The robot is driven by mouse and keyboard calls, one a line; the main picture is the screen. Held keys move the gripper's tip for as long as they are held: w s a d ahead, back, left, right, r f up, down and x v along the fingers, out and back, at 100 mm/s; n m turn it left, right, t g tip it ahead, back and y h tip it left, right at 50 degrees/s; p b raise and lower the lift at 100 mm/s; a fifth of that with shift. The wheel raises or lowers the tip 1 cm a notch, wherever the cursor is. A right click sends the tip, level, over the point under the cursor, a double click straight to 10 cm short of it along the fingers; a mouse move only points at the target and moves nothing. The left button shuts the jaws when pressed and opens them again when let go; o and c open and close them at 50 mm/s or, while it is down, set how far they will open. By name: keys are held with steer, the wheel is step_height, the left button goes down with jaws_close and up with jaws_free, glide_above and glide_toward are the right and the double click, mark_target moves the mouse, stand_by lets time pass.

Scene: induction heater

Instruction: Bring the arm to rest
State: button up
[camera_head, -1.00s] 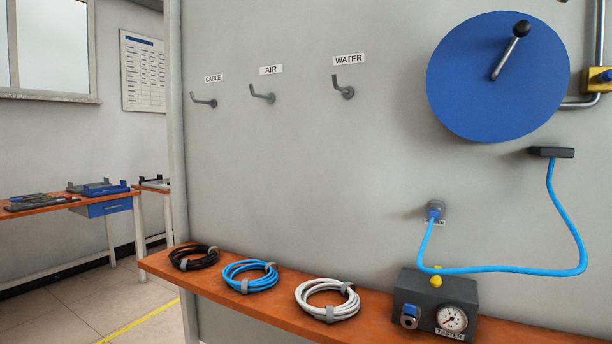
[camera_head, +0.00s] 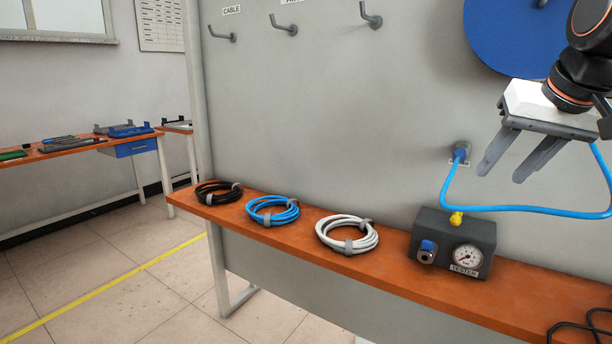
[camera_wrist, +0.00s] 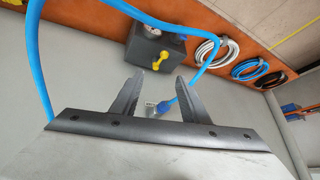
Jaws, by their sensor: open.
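My gripper (camera_head: 508,160) is at the upper right in the head view, in front of the grey panel and above the tester. Its two fingers are apart with nothing between them. In the wrist view my gripper (camera_wrist: 155,95) shows its two spread fingers. The blue hose plugged into the wall socket (camera_head: 461,154) passes behind and below my gripper. The plug (camera_wrist: 165,106) shows between and beyond the fingers in the wrist view, apart from them.
A wooden shelf (camera_head: 400,281) bears a black coil (camera_head: 217,194), a blue coil (camera_head: 271,212), a white coil (camera_head: 346,236) and the grey tester (camera_head: 452,240). The blue hose (camera_head: 530,209) loops out near my arm. A blue disc (camera_head: 510,50) is on the panel. Floor at left is clear.

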steer(key=s+a+f+n, duration=0.1)
steer(key=s+f, duration=0.2)
steer(key=f, duration=0.8)
steer(key=s+a+f+n+g, duration=0.1)
steer(key=s+f, duration=0.3)
steer(key=f, duration=0.7)
steer(key=s+a+f+n+g, duration=0.1)
steer(key=s+a+f, duration=0.1)
steer(key=f, duration=0.9)
steer(key=shift+s+a, duration=0.4)
steer(key=shift+s, duration=0.45)
